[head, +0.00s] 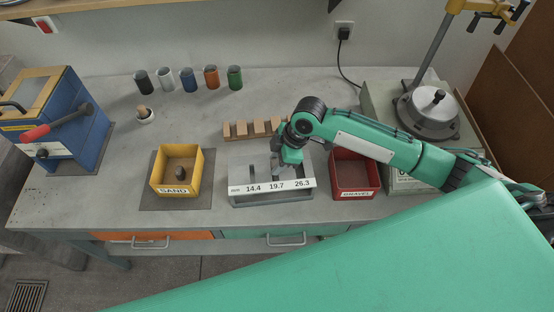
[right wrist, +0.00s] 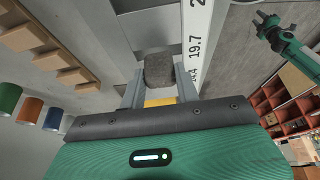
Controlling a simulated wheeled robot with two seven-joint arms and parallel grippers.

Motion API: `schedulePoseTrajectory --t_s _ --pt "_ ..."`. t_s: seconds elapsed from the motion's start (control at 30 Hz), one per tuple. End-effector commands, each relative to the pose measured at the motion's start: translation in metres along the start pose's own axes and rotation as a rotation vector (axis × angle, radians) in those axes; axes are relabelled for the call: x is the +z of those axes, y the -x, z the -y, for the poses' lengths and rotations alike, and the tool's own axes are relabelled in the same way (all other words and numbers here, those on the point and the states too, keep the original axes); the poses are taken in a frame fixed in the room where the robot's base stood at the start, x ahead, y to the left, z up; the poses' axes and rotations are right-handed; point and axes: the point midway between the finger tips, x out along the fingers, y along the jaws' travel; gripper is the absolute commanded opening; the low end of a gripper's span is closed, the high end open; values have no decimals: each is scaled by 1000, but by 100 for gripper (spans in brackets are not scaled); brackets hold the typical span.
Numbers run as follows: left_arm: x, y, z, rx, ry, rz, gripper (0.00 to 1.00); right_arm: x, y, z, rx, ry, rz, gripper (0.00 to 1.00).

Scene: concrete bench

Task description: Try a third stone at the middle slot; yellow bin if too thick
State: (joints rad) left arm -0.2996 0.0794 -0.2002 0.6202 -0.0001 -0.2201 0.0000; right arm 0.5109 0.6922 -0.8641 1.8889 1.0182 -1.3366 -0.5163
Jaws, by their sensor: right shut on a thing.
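My right gripper (head: 288,170) is over the grey slot gauge (head: 240,197), whose white strip reads 14.4, 19.7 and 26.3. In the right wrist view, the right gripper (right wrist: 158,92) is shut on a grey stone (right wrist: 158,70), close to the 19.7 mark. My gripper covers the middle slot in the head view, so I cannot tell whether the stone touches it. The yellow bin (head: 163,189), marked SAND, stands left of the gauge with a dark stone (head: 180,173) inside. My left gripper (right wrist: 263,24) shows small in the right wrist view, its jaws unclear.
A notched wooden rack (head: 241,131) lies behind the gauge. A red bin (head: 354,191) stands to its right, under my right arm. Several coloured cups (head: 188,80) line the back. A blue machine (head: 62,122) stands at left. The bench (head: 120,203) is clear near its front left.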

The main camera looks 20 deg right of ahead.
Motion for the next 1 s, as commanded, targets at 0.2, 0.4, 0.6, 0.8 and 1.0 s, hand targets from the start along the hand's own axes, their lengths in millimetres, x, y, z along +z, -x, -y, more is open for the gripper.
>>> schedulePoseTrajectory --t_s 0.2,0.4,0.6,0.8,1.0 --pt "0 -1 0 0 0 1 36 1 -3 0 0 0 0 9" --pt "1 -2 0 0 0 1 36 2 -5 0 0 0 0 9" --pt "1 -2 0 0 1 1 36 3 -7 0 0 0 0 9" --pt "1 -2 0 0 1 1 36 4 -9 0 0 0 0 9" --pt "1 -2 0 0 0 1 36 4 -9 0 0 0 0 9"
